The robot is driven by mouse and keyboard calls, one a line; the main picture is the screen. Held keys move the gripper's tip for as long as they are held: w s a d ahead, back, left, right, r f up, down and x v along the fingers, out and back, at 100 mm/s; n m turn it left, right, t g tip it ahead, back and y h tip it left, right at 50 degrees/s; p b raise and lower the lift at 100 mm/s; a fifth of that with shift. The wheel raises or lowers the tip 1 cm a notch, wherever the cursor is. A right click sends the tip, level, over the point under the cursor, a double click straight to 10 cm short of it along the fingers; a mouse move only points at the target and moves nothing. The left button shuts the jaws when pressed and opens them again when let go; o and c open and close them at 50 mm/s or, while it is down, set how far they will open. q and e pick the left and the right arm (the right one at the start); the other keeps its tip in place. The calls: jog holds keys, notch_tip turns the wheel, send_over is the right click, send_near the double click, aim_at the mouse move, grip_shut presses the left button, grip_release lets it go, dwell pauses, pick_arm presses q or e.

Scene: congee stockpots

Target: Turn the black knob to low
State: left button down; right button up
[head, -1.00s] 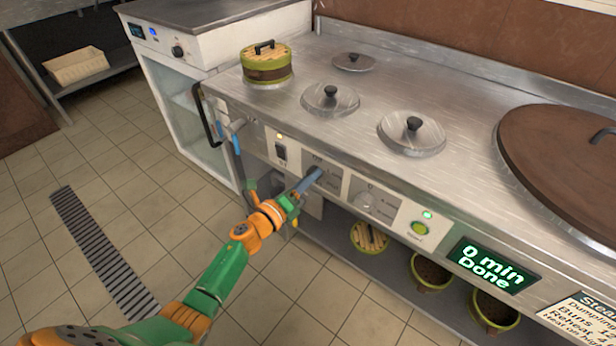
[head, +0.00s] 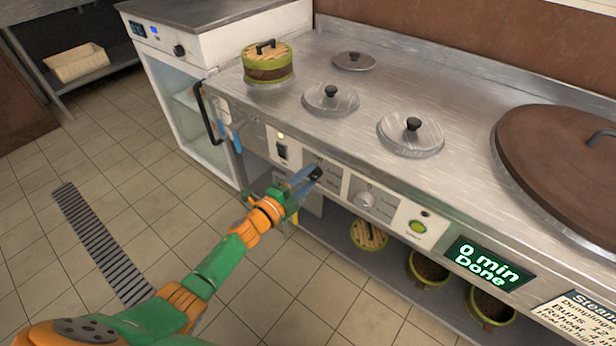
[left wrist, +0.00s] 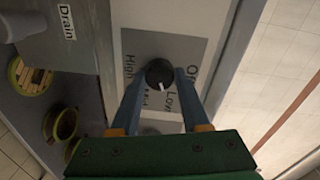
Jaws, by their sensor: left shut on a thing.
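The black knob (head: 315,173) is on the steel counter's front panel in the head view. It also shows in the left wrist view (left wrist: 158,72), on a grey plate (left wrist: 190,50) marked Off, Low, Mid and High. Its white mark points toward the gripper, roughly between Mid and Low. My left gripper (head: 306,175) is shut on the knob, with one blue finger on each side. The fingers hide part of the knob in the head view. My right gripper is not in view.
A pale knob (head: 365,200) and a green button (head: 418,227) sit to the right on the panel. A black switch (head: 282,151) is to the left. Baskets (head: 428,270) stand on the shelf below.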

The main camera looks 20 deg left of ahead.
pick_arm(q)
jog(key=shift+n, duration=0.5)
dwell(0.3)
jog(key=shift+c, duration=1.9)
grip_release()
jog(key=p+v, duration=0.2)
jog(key=v, duration=0.5)
